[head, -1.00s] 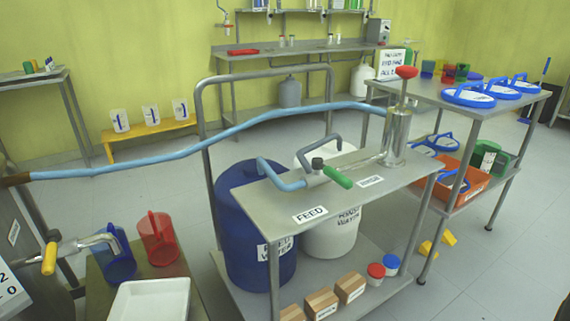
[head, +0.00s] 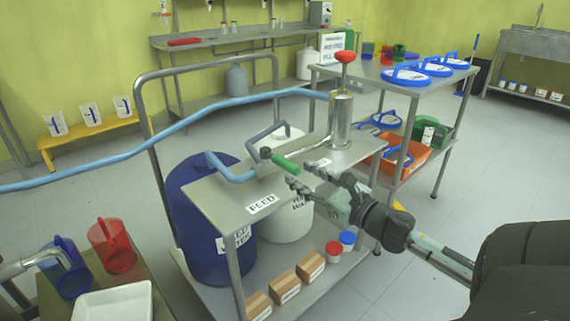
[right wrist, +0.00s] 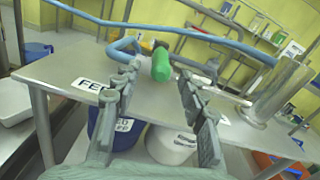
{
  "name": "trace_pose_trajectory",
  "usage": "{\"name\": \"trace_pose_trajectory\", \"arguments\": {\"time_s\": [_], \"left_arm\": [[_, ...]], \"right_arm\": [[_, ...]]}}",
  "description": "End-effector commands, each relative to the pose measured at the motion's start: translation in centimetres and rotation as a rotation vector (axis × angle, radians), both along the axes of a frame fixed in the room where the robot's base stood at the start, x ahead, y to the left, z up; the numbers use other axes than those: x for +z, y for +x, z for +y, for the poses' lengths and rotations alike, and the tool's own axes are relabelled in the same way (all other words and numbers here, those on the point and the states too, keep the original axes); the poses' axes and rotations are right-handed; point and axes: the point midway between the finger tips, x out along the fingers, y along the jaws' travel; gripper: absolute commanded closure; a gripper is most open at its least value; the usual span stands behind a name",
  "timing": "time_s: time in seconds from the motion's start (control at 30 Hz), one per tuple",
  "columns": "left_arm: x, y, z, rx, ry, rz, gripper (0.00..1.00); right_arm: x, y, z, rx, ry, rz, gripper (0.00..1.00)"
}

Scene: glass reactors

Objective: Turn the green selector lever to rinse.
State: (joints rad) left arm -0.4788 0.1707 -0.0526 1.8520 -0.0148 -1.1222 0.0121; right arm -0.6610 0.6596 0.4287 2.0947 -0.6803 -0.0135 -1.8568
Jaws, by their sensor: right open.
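The green selector lever (head: 286,163) sits on a valve on the metal cart top (head: 228,192), pointing toward the front right. A FEED label (head: 262,204) lies front left of it. Another label (head: 318,163) to its right is partly covered by my gripper and unreadable. My right gripper (head: 300,174) is open just in front of the lever's free end. In the right wrist view the green lever (right wrist: 162,66) shows end-on between and beyond the spread fingers (right wrist: 158,78); I cannot tell whether they touch it. My left gripper is out of view.
Blue pipes (head: 232,175) rise beside the valve, and a steel cylinder with a red knob (head: 341,120) stands behind right. A blue hose (head: 190,122) runs left from it. Blue (head: 200,240) and white drums stand below. A side table (head: 392,79) with blue lids stands right.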

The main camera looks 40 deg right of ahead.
Motion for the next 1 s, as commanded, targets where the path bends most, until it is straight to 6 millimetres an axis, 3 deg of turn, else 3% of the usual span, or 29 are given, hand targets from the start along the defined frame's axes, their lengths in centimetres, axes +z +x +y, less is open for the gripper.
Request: {"name": "trace_pose_trajectory", "arguments": {"time_s": [0.2, 0.4, 0.77, 1.0], "left_arm": [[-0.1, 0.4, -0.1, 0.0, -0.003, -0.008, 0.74], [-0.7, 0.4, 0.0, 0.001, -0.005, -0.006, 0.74], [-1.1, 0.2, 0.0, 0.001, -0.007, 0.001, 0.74], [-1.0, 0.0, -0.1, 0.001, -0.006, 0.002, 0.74]], "right_arm": [[0.2, 3.7, 0.0, 0.0, 0.003, -0.003, 0.58], [0.1, 6.1, 0.0, -0.002, 0.006, -0.001, 0.58], [-0.1, 6.8, 0.0, -0.003, 0.007, 0.002, 0.58], [-0.1, 6.7, 0.0, -0.003, 0.007, 0.002, 0.85]]}}
